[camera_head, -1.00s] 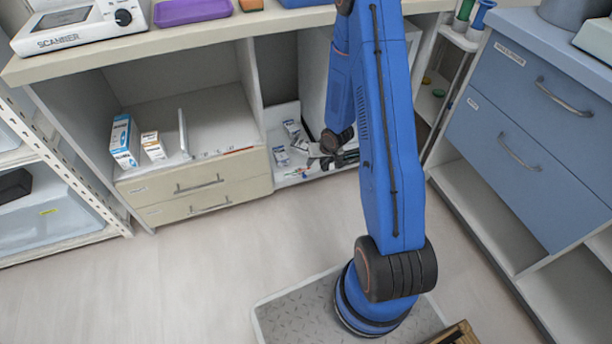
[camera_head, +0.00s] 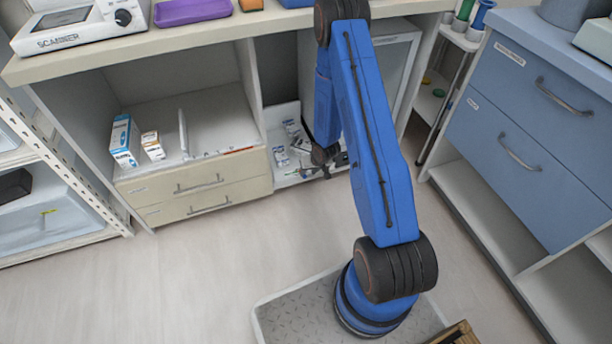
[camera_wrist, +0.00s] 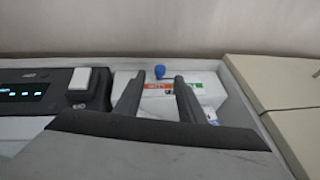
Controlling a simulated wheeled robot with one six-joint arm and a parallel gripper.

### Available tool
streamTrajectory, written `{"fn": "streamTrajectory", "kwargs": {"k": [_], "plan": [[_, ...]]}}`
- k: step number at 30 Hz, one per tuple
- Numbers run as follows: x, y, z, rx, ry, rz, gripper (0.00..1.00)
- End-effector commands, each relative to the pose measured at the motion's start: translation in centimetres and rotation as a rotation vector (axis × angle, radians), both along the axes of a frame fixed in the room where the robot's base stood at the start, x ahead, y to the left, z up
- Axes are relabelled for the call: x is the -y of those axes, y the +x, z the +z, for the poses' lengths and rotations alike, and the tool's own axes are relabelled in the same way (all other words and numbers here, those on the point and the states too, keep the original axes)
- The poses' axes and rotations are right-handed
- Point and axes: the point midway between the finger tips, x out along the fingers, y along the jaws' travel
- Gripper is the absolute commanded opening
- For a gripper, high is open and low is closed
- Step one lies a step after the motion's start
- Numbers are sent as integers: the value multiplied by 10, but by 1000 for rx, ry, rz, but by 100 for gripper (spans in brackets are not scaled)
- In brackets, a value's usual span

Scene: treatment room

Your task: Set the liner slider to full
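In the wrist view, my gripper (camera_wrist: 159,76) is open, its two dark fingers apart. A small blue round knob (camera_wrist: 160,71) shows between the fingertips. I cannot tell whether they touch it, or whether it is the liner slider. Behind the fingers is a white face with a green and orange label (camera_wrist: 158,88), its lettering too small to read.
In the wrist view, a dark unit with a lit display (camera_wrist: 22,92) and a white block (camera_wrist: 88,79) stand at left, and beige panels (camera_wrist: 275,82) at right. In the head view, small packets (camera_head: 290,140) lie in the bay, beside beige drawers (camera_head: 200,190). The floor in front is clear.

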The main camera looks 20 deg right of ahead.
Motion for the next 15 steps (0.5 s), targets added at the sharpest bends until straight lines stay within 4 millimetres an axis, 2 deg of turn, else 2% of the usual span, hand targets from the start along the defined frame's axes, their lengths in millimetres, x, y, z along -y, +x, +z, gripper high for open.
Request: {"fn": "streamTrajectory", "kwargs": {"k": [7, 15], "plan": [[-4, 13, -30, 0, 0, 1, 36], [-5, 20, -44, 1, -1, 1, 36]]}}
